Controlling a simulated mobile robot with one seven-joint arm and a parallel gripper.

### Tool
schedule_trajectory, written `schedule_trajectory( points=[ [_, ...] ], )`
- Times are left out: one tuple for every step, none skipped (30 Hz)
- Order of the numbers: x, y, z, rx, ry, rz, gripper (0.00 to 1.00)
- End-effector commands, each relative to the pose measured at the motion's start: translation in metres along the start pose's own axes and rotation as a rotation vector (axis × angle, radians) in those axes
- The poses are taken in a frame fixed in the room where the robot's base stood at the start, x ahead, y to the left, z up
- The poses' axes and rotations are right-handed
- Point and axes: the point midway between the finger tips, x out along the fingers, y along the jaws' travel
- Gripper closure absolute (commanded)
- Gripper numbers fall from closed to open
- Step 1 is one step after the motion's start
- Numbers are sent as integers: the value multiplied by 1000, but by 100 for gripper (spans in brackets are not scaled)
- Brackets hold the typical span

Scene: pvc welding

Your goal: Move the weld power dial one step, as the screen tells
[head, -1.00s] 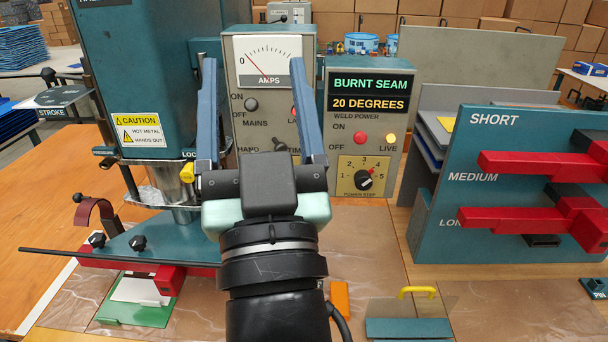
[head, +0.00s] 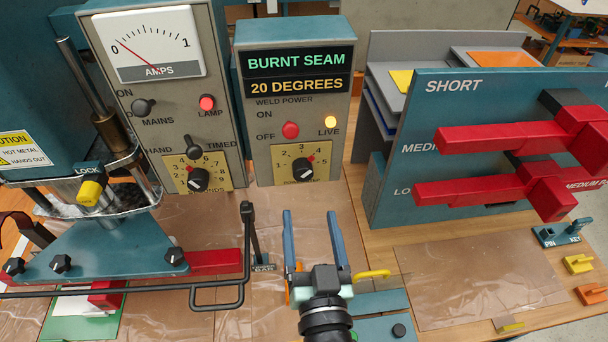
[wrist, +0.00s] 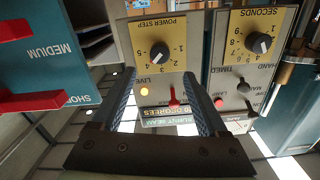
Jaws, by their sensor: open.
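The weld power dial (head: 302,168) is a black knob with a red mark on a yellow numbered plate, low on the right-hand grey box. The red mark appears near 4. The wrist view shows the same dial (wrist: 159,52) upside down. Above it the screen (head: 297,72) reads "BURNT SEAM" in green and "20 DEGREES" in yellow. My gripper (head: 310,214) is open and empty, with blue fingers upright below the dial in the head view. In the wrist view the dial lies between and beyond the fingertips, apart from them.
Left of it, the timer dial (head: 198,179) sits below the AMPS meter (head: 152,45). The LIVE lamp (head: 330,122) glows amber. A black handle (head: 248,240) stands left of my gripper.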

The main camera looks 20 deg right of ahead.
Motion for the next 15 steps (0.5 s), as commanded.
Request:
schedule_trajectory(
  points=[
    [10, -1, -4, 1, 3, -1, 24],
    [16, -1, -4, 1, 3, -1, 24],
    [23, -1, -4, 1, 3, 0, 24],
    [28, -1, -4, 1, 3, -1, 24],
    [34, -1, -3, 1, 2, -1, 24],
    [41, -2, -4, 2, 2, -2, 24],
    [46, -2, -4, 2, 2, -2, 24],
    [51, -2, -3, 1, 2, -2, 24],
    [58, -1, -3, 0, 2, -1, 24],
    [62, -1, -3, -1, 2, -1, 24],
    [67, -1, -3, 0, 2, -1, 24],
    [72, -2, -3, 1, 1, -2, 24],
    [76, -1, -2, 1, 1, -2, 24],
    [79, -1, -2, 0, 1, -2, 24],
    [83, -1, -1, 0, 1, -1, 24]
  ],
)
